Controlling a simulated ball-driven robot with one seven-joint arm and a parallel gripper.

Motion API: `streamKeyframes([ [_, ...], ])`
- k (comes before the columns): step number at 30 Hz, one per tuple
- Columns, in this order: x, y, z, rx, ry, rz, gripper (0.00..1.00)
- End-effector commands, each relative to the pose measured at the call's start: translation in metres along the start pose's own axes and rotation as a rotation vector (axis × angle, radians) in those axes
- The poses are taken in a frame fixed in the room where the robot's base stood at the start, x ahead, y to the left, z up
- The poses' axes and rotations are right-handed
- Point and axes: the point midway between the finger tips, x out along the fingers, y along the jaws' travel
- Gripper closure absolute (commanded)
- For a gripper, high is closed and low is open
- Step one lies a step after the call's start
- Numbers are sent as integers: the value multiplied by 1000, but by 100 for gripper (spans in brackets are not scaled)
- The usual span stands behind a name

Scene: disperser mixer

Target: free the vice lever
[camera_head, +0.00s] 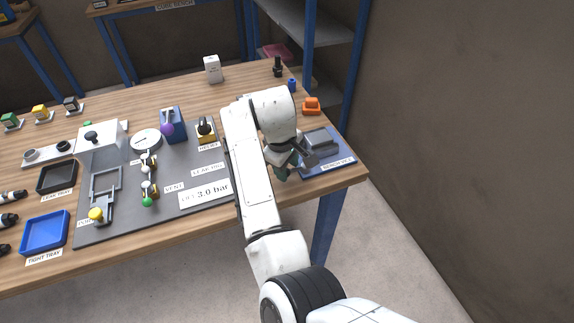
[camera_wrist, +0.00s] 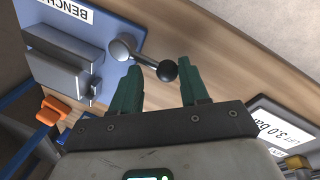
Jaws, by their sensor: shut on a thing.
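The bench vice (camera_head: 320,139) is a grey block on a blue base at the right end of the table, and it also shows in the wrist view (camera_wrist: 68,62). Its lever (camera_wrist: 145,60) is a thin rod running from a grey ball hub to a dark ball knob (camera_wrist: 167,70). My gripper (camera_wrist: 160,68) has its two green fingers on either side of the knob end of the lever, shut on it. In the head view my gripper (camera_head: 284,169) is at the left side of the vice, and my arm hides the lever there.
An orange object (camera_head: 312,106) and a blue one (camera_head: 292,84) lie behind the vice. A grey mat (camera_head: 120,225) with a pressure sign and several fittings lies to the left. The table's right edge is close to the vice.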

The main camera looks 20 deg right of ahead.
Motion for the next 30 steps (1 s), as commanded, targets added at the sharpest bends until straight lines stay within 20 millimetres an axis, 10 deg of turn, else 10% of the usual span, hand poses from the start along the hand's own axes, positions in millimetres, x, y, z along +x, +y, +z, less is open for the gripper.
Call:
streamKeyframes([
  [30,8,24,-17,610,-132,-4,86],
])
